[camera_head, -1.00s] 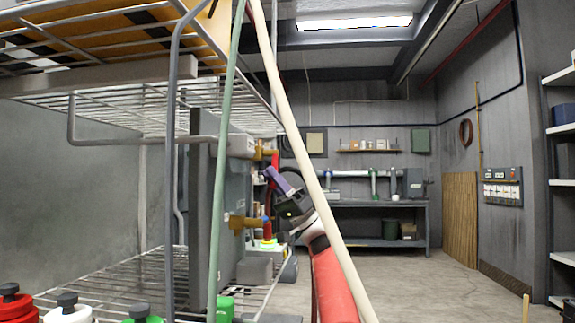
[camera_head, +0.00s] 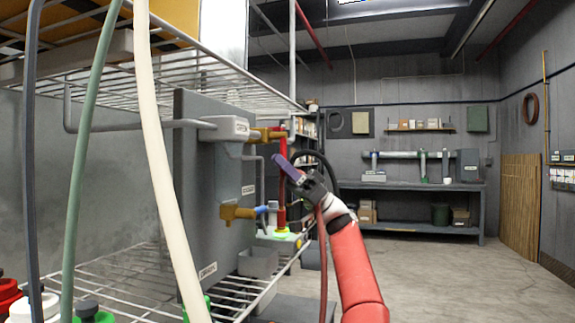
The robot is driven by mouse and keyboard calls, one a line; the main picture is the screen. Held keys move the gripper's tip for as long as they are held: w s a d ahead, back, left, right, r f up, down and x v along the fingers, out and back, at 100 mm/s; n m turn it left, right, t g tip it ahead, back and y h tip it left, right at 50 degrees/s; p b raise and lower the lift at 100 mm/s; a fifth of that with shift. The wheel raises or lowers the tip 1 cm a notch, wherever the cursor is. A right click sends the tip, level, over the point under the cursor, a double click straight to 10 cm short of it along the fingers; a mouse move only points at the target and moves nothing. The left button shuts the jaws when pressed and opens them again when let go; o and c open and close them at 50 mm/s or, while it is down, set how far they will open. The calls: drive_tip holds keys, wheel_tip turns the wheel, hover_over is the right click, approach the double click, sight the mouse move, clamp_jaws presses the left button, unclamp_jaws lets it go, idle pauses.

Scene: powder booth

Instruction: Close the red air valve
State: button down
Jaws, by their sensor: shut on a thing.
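The red air valve (camera_head: 282,146) sits at the brass fitting (camera_head: 264,134) on the upper right of the grey panel (camera_head: 205,175). Its red part runs downward, close to vertical, behind my gripper. My gripper (camera_head: 284,166) has purple fingers and reaches in from the right across this red part. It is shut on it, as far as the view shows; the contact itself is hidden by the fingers. Below is a second brass fitting (camera_head: 236,212) with a blue part (camera_head: 262,209).
A pale hose (camera_head: 157,150) and a green hose (camera_head: 88,130) hang in front at left. A wire rack (camera_head: 130,285) lies below, with red, white and green capped containers at lower left. A workbench (camera_head: 400,187) stands far behind. Floor at right is clear.

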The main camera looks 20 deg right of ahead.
drive_tip(key=shift+f, duration=0.1)
drive_tip(key=c, duration=1.4)
unclamp_jaws()
drive_tip(key=b+v, duration=0.2)
drive_tip(key=v, duration=0.5)
drive_tip(key=shift+d+f, duration=0.25)
drive_tip(key=shift+d, duration=0.1)
